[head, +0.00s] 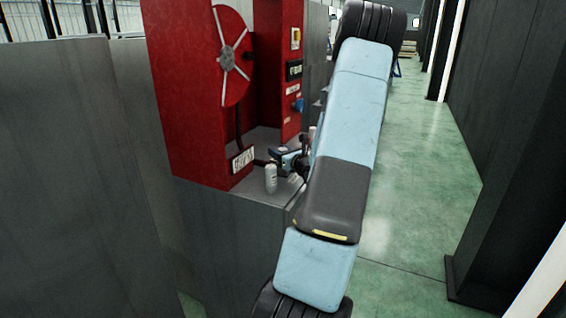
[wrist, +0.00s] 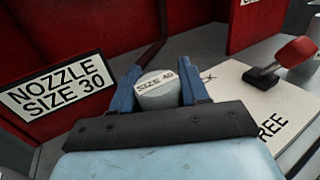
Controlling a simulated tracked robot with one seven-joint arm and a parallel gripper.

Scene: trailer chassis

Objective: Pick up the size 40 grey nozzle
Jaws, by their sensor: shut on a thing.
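The grey nozzle (wrist: 158,94) with a "SIZE 40" label sits between the two blue fingers of my gripper (wrist: 166,92) in the wrist view. The fingers are shut on its sides. Its lower part is hidden behind the gripper body, so I cannot tell whether it touches the surface below. In the head view my gripper (head: 288,160) is small, over the grey bench top beside the red cabinet, partly hidden by my arm.
A "NOZZLE SIZE 30" sign (wrist: 58,87) stands left of my gripper. A white card (wrist: 262,105) and a red-handled part (wrist: 284,62) lie to the right. In the head view, a pale cylinder (head: 271,178) stands near the bench edge, and the red cabinet (head: 190,95) rises behind.

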